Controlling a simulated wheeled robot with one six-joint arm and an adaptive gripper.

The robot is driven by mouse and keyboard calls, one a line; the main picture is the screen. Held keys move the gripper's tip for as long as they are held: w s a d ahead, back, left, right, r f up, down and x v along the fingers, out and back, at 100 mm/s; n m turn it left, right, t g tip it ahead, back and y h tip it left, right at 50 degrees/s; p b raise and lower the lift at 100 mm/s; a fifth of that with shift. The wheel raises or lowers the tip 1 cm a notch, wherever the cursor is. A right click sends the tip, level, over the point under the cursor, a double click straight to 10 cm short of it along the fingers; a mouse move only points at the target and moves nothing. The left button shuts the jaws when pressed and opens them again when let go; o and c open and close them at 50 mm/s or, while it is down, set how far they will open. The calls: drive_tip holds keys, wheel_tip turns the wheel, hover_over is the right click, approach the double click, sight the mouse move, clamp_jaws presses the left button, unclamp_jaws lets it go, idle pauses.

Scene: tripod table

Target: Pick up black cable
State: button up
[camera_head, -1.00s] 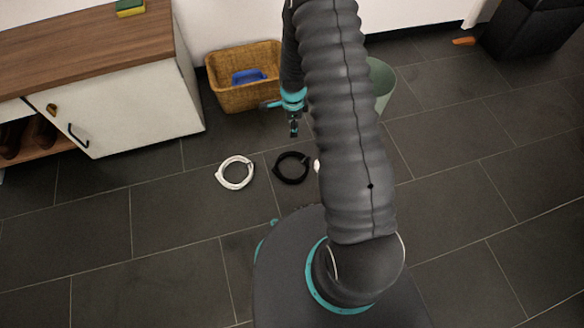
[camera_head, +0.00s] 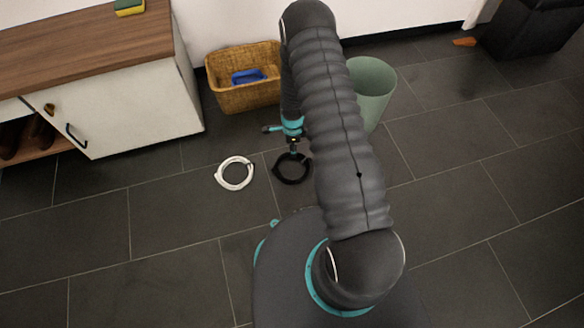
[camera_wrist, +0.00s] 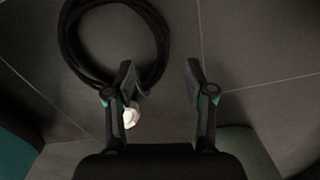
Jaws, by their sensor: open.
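The black cable (camera_head: 275,172) is a round coil on the dark floor tiles. In the wrist view the coil (camera_wrist: 160,38) fills the upper left, with its top cut off by the frame. My gripper (camera_head: 293,155) is just above the far edge of the coil in the head view. In the wrist view my gripper (camera_wrist: 160,74) is open with nothing held. Whether a fingertip touches the cable I cannot tell.
A white cable coil (camera_head: 222,178) lies left of the black one. A small white object (camera_wrist: 131,116) shows by my left finger. A wicker basket (camera_head: 235,97) with a blue item and a green bin (camera_head: 374,85) stand behind. A white cabinet (camera_head: 130,110) is left.

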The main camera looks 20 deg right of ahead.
drive_tip(key=f, duration=0.4)
drive_tip(key=shift+w+a+f, duration=0.1)
drive_tip(key=shift+a+f, duration=0.15)
clamp_jaws()
